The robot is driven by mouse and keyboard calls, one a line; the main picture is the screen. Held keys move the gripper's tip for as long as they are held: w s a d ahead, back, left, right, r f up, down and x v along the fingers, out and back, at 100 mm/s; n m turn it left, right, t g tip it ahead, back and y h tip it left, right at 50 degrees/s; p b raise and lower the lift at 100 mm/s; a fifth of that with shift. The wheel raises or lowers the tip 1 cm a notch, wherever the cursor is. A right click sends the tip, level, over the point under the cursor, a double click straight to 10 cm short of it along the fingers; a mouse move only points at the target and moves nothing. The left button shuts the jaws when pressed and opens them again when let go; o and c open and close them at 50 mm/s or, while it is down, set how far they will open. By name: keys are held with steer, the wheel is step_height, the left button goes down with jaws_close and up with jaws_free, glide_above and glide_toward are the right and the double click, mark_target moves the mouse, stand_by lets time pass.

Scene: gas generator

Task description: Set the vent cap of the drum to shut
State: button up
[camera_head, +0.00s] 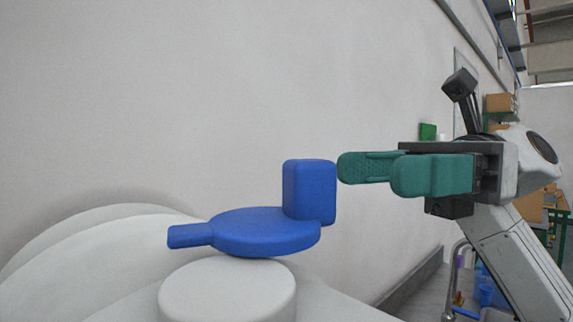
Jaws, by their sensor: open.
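The vent cap (262,230) is a blue flat disc with a short tab pointing left and an upright blue block on its right side. It sits above a white round neck (228,292) on the white drum (110,250). My gripper (362,170) comes in from the right with green fingers. The fingers are open and empty. Their tips are just right of the blue block, close to it in the picture; I cannot tell whether they touch it.
A plain pale wall (200,90) fills the background behind the drum. At the right are shelves with brown boxes (500,103), a metal rail (450,275) and a blue bin (486,291) on the floor. The space above the cap looks clear.

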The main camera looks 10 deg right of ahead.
mark_target(287, 179)
steer(key=p+x, duration=0.2)
steer(key=x, duration=0.7)
steer(key=shift+a, duration=0.25)
steer(key=shift+c, duration=0.4)
jaws_close()
